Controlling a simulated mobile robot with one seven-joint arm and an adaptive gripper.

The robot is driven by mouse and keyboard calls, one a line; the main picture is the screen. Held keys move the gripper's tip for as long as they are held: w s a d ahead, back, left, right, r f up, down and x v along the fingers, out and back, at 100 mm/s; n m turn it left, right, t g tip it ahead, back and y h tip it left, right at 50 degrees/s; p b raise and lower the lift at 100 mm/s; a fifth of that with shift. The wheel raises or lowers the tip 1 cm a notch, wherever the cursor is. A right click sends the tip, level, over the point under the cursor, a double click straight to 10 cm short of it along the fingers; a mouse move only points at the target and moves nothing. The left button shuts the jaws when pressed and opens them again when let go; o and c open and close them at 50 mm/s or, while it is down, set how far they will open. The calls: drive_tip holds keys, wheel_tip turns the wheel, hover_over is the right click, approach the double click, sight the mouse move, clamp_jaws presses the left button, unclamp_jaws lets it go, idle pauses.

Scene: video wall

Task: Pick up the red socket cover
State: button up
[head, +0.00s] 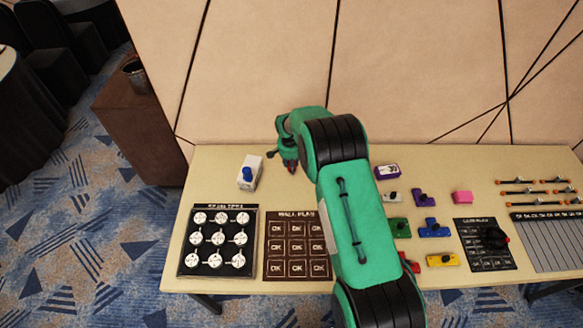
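My green arm reaches over the table, and my gripper (283,160) is above its back part, left of the arm. The gripper is small and dark, and I cannot tell whether its fingers are open or shut. A small red patch shows at the fingertips; whether it is a held piece or part of the gripper is unclear. A red piece (408,262) lies on the table right of my arm, partly hidden by it. I cannot tell for sure that it is the red socket cover. The gripper is well away from this piece.
Green (399,228), blue (434,229), yellow (443,260), purple (424,198) and pink (462,197) pieces lie to the right. A wall stands behind.

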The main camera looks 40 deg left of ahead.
drive_tip(key=shift+r, duration=0.1)
drive_tip(key=shift+r, duration=1.05)
drive_tip(key=shift+s+d+r, duration=0.2)
drive_tip(key=shift+d+r, duration=0.1)
drive_tip(key=shift+r, duration=0.4)
drive_tip(key=s+d+r, duration=0.1)
drive_tip(key=s+d, duration=0.7)
drive_tip(key=d, duration=0.4)
drive_tip(key=shift+s+d+r, duration=0.15)
drive_tip(key=shift+s+d, duration=0.05)
drive_tip(key=shift+s, duration=0.2)
